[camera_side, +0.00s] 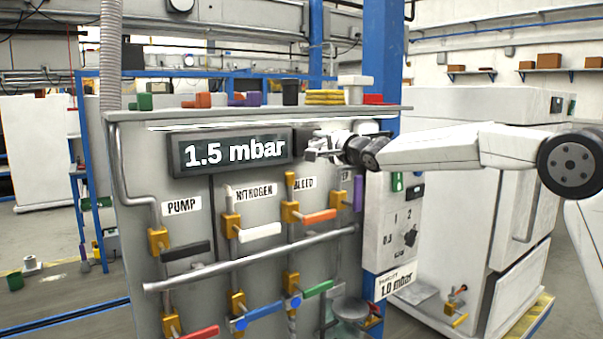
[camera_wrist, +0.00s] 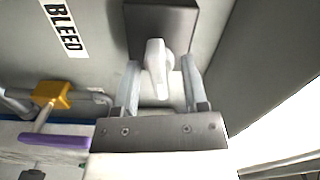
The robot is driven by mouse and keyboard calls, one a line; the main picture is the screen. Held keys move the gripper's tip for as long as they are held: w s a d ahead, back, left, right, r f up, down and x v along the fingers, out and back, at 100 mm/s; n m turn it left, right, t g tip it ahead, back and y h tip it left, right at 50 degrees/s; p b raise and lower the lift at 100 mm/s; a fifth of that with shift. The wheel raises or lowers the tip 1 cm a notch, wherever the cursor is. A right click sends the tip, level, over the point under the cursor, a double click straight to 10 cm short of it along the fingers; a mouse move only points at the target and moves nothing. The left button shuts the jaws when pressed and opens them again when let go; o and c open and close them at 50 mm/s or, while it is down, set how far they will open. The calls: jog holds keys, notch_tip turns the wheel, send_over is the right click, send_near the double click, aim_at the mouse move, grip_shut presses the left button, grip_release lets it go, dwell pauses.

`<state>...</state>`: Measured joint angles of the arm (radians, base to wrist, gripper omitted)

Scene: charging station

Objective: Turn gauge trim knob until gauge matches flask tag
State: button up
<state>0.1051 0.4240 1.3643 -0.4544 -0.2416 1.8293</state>
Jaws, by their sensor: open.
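The gauge display (camera_side: 232,152) on the panel reads 1.5 mbar in the side view. The flask tag (camera_side: 395,284) at the lower right reads 1.0 mbar; the flask (camera_side: 350,309) appears to be the rounded vessel beside it. The white trim knob (camera_wrist: 156,58) stands out from a dark grey plate (camera_wrist: 140,22) in the wrist view. My gripper (camera_wrist: 159,85) is open, with one finger on each side of the knob and visible gaps. In the side view my gripper (camera_side: 318,148) is just right of the display and largely hides the knob.
Valves with coloured handles crowd the panel below, including an orange handle (camera_side: 319,216) and a purple handle (camera_side: 358,194), also seen in the wrist view (camera_wrist: 55,141). A shelf (camera_side: 260,112) with small objects is above. A white cabinet (camera_side: 470,190) stands to the right.

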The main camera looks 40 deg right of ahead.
jog(key=s, duration=0.7)
jog(key=shift+s, duration=0.15)
dwell(0.5)
jog(key=s+a+f+n+g, duration=0.1)
jog(key=s+f+n+g, duration=0.3)
jog(key=f, duration=0.6)
jog(key=s+a+f+n+g, duration=0.1)
jog(key=s+f+n+g, duration=0.2)
jog(key=s+f, duration=0.5)
jog(key=s+a+f+n+g, duration=0.3)
jog(key=s+f+n+g, duration=0.5)
jog(key=s+f, duration=0.9)
jog(key=s, duration=0.2)
jog(key=shift+s+f+n, duration=0.4)
